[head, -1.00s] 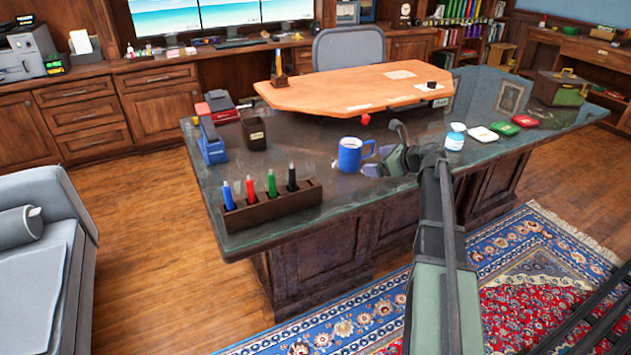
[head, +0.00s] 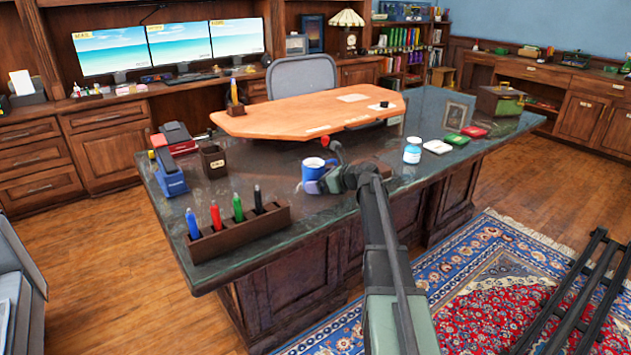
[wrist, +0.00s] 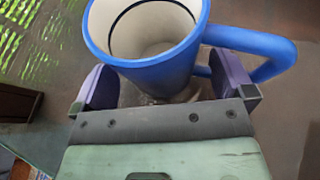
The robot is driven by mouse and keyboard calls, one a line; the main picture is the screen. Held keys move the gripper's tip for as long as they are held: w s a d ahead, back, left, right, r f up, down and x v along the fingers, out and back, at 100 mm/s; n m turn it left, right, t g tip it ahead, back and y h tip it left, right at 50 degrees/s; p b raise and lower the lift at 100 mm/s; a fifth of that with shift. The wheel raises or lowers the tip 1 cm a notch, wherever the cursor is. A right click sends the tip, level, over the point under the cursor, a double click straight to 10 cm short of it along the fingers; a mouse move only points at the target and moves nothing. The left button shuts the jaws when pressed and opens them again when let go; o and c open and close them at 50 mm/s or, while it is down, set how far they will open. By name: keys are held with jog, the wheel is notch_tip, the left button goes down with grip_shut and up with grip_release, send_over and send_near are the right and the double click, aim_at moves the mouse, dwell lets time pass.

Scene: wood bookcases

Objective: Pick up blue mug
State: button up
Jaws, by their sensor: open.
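The blue mug (head: 314,167), with a white inside, stands upright on the dark desk top. In the wrist view the mug (wrist: 150,62) fills the upper middle, with its handle to the right. My gripper (head: 327,180) is at the mug's near right side in the head view and partly covers it. In the wrist view my open gripper (wrist: 168,82) has one purple finger on each side of the mug's body. The right finger overlaps the handle's opening; I cannot tell whether it is inside the loop. Contact with the mug is unclear.
A brown pen holder (head: 237,235) with several pens stands at the desk's near left. A white jar with a blue label (head: 412,152) stands to the mug's right. A dark pen cup (head: 213,161) is to its left. An orange raised board (head: 305,103) lies behind.

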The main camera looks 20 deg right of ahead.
jog(key=shift+x, duration=0.9)
jog(key=c, duration=1.1)
jog(key=shift+o, duration=0.2)
notch_tip(320, 180, up, 20)
jog(key=p, duration=2)
